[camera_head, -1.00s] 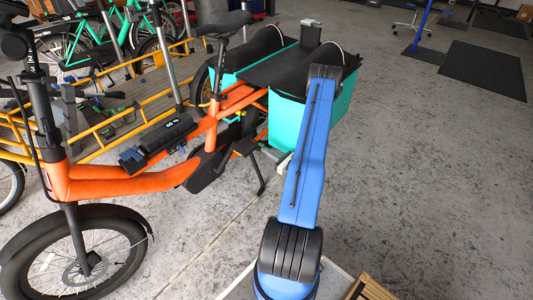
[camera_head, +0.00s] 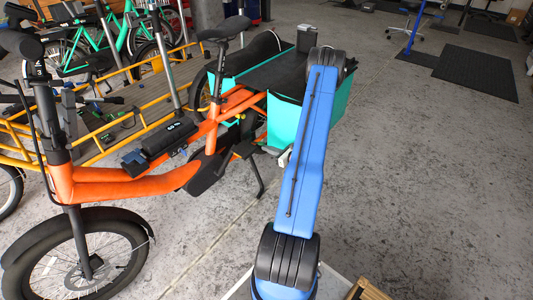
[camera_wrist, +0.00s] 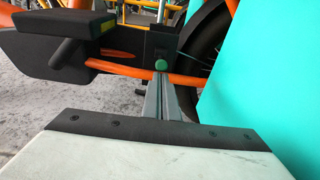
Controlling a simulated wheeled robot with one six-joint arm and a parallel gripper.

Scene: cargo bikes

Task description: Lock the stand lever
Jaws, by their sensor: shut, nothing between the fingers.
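The orange cargo bike (camera_head: 130,185) stands across the left and middle of the head view, with its dark kickstand leg (camera_head: 260,180) down to the floor. In the wrist view, a round green-ended knob (camera_wrist: 161,64) sits at a dark bracket (camera_wrist: 125,42) above an orange frame tube (camera_wrist: 165,80). I cannot tell for sure whether this knob is the stand lever. My gripper (camera_wrist: 165,88) is shut and empty, its grey fingers pointing at the area just below the knob. Contact cannot be made out. In the head view my arm mostly hides the gripper.
Teal panniers (camera_head: 283,122) hang at the bike's rear; one teal side (camera_wrist: 270,70) fills the right of the wrist view, close to my gripper. A yellow-railed cargo bike (camera_head: 105,130) stands behind. Grey floor on the right is open, with a black mat (camera_head: 476,72) further back.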

